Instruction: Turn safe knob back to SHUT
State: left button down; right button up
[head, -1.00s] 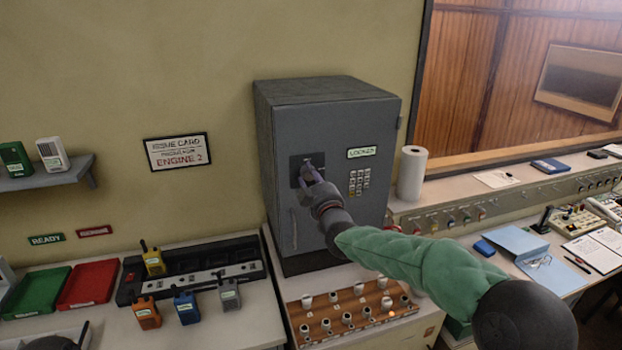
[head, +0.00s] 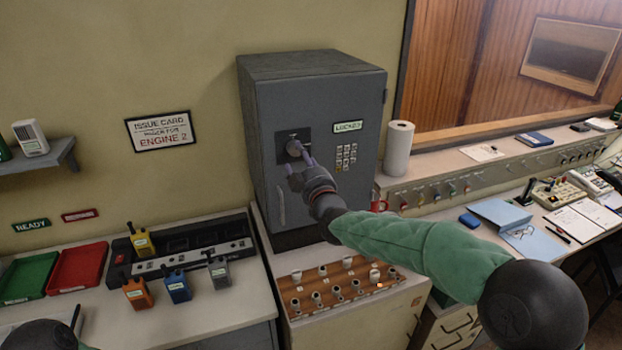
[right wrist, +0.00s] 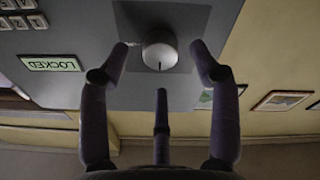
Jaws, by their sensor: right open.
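A short dark mark on the knob points toward the bottom of the wrist picture. My right gripper (head: 298,166) is just in front of the knob. In the right wrist view its fingers (right wrist: 160,62) are spread, two on either side of the knob and one below, with visible gaps. My left gripper is out of view.
A keypad (head: 346,157) and a vertical handle (head: 281,206) are on the safe door. A wooden rack of several small pieces (head: 335,293) lies below. A paper roll (head: 398,148) and red mug (head: 378,205) stand at the right, radios (head: 178,287) at the left.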

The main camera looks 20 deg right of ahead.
jog(key=s+f, duration=0.1)
jog(key=s, duration=0.7)
jog(key=shift+s+d, duration=0.15)
jog(key=shift+s, duration=0.15)
jog(key=shift+f, duration=0.1)
